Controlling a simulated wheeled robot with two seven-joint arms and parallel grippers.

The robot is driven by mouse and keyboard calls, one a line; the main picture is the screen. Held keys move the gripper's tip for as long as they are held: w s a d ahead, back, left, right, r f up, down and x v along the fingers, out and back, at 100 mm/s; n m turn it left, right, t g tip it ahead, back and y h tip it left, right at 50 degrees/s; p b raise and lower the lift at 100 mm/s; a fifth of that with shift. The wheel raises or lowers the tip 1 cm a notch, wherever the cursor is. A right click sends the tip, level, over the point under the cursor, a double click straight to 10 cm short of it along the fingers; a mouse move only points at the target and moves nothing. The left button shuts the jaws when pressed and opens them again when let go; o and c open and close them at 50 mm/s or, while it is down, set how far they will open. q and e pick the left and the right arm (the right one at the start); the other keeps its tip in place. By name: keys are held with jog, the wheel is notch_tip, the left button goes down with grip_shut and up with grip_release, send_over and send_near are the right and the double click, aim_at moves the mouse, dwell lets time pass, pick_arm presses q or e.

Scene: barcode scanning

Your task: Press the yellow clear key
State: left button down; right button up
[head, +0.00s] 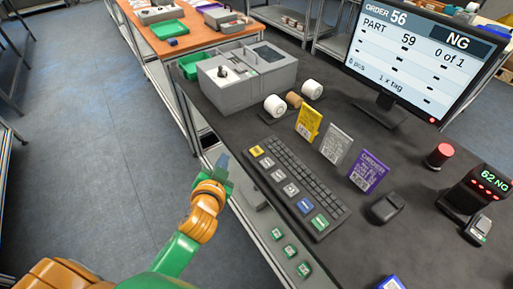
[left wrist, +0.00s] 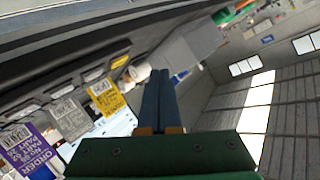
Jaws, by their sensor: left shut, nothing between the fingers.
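The yellow key (head: 256,151) is at the far left end of the black keyboard (head: 300,190) on the dark bench. Other large keys in white, blue and green run along the keyboard's near side. My left gripper (head: 221,161) is shut and empty, to the left of the yellow key and apart from it in the picture, by the bench's left edge. Its shut fingers (left wrist: 159,100) also show in the left wrist view. I cannot tell its height over the bench. My right gripper is not in view.
A grey machine (head: 247,83) and white rolls (head: 275,105) are beyond. A monitor (head: 428,58) reads NG. A red button (head: 439,155) is at the right. The floor at left is clear.

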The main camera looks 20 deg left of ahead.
pick_arm(q)
jog(key=w+d+r+m+t+h, duration=0.2)
jog(key=w+d+r+m+t, duration=0.15)
jog(key=r, duration=0.45)
jog(key=w+d+r+m+t+h, duration=0.2)
jog(key=r+m+t, duration=0.15)
jog(key=r, duration=0.35)
jog(key=d+r+m+g+h, duration=0.45)
jog(key=d+m+h, duration=0.55)
jog(key=m+h, duration=0.4)
notch_tip(320, 180, down, 7)
jog(key=w+d+m+g+y, duration=0.2)
jog(key=m+g+y, duration=0.1)
jog(key=m+g, duration=0.4)
jog(key=w+a+f+y, duration=0.1)
jog(key=a+f+y, duration=0.2)
jog(key=a, duration=0.3)
jog(key=w+a+f+y, duration=0.2)
jog(key=a+f+y, duration=0.1)
jog(key=a, duration=0.3)
jog(key=shift+a+f+m+g+y, duration=0.3)
jog(key=shift+f+g+y, duration=0.1)
jog(key=shift+y, duration=0.5)
